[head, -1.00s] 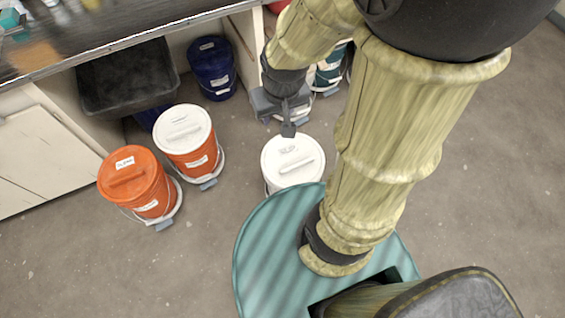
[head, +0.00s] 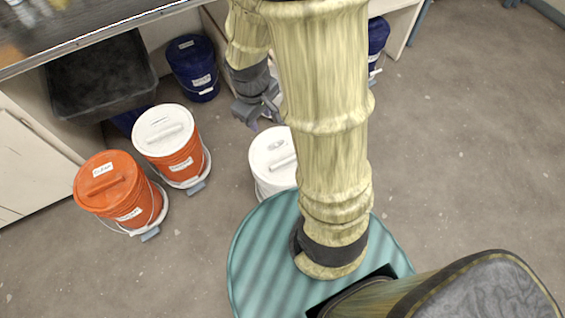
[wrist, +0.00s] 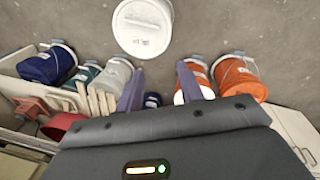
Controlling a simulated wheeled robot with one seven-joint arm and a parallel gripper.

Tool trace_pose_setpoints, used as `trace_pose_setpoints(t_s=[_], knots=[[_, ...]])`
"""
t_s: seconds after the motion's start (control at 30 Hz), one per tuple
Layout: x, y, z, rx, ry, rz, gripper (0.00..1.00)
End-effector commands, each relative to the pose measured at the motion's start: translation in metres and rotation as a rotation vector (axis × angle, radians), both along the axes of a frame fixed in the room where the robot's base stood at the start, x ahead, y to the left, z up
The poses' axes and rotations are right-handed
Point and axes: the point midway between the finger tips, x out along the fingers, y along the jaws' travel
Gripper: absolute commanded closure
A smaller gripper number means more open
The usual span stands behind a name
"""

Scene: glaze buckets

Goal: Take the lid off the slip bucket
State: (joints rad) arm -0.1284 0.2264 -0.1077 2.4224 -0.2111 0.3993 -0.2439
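A white bucket with a white lid (head: 270,147) stands on the floor left of my arm, partly hidden by it. Its lid has a raised bar handle and a label too blurred to read. The same lid shows at the top of the wrist view (wrist: 143,25). An orange bucket with a white lid (head: 163,128) and one with an orange lid (head: 100,182) stand to the left. I cannot tell from the labels which is the slip bucket. My gripper (head: 258,115) is above the floor, just behind and left of the white bucket. Its fingers (wrist: 159,68) are apart and empty.
A dark blue bucket (head: 191,62) stands under the counter (head: 110,28), with a black tub (head: 100,85) beside it. Another blue bucket (head: 377,38) is partly behind my arm. Open floor (head: 470,150) lies to the right.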

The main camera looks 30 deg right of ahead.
Motion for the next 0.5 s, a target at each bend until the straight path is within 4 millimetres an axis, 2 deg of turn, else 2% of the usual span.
trace_pose_setpoints(t_s=[0.03,0.5], knots=[[0.005,-0.001,-0.034,-0.025,0.024,0.06,0.63],[0.053,-0.016,-0.209,-0.283,0.254,0.645,0.63]])
